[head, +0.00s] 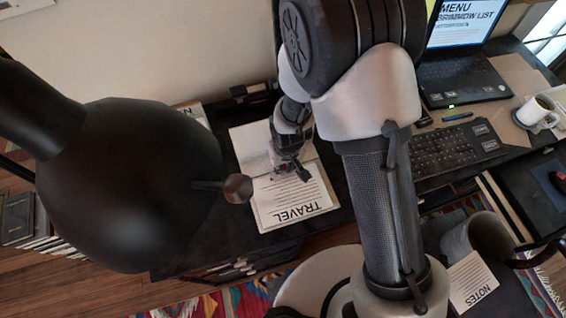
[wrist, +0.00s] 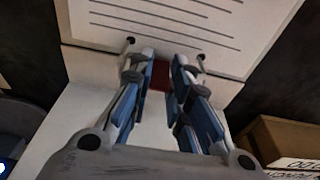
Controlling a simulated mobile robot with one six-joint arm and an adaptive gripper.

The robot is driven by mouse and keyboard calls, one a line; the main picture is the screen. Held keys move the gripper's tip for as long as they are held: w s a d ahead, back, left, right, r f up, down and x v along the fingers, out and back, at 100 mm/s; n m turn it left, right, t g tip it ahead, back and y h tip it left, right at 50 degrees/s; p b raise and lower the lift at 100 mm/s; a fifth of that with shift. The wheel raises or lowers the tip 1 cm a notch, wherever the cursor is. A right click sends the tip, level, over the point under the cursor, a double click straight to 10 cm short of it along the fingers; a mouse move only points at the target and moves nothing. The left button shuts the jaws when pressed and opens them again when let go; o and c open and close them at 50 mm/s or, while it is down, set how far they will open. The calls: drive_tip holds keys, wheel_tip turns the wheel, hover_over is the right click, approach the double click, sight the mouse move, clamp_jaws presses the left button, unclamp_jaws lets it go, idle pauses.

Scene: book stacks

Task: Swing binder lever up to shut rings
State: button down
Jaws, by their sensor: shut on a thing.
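The open binder (head: 246,142) lies on the dark desk in the head view, with a printed page (head: 296,196) headed "TRAVEL" on its near side. My gripper (head: 297,173) is down at the binder's middle. In the wrist view the lined page (wrist: 165,22) is at the top and the bare white side (wrist: 70,125) of the binder is below. Dark ring spots show at the page's edge. My gripper (wrist: 163,62) is shut on a reddish-brown piece (wrist: 158,76), which looks like the lever. The fingers partly hide it, and I cannot tell the rings' state.
A large dark lamp shade (head: 130,185) fills the left foreground. A keyboard (head: 455,150), a laptop (head: 462,80) and a cup (head: 535,110) stand to the right. A brown box (wrist: 275,140) is at the lower right in the wrist view.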

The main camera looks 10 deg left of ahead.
drive_tip(key=shift+s+d+f+t, duration=0.15)
drive_tip(key=shift+s+t, duration=0.1)
drive_tip(key=shift+t, duration=0.25)
drive_tip(key=c, duration=1.8)
unclamp_jaws()
drive_tip(key=shift+o, duration=0.2)
drive_tip(key=shift+w, duration=0.1)
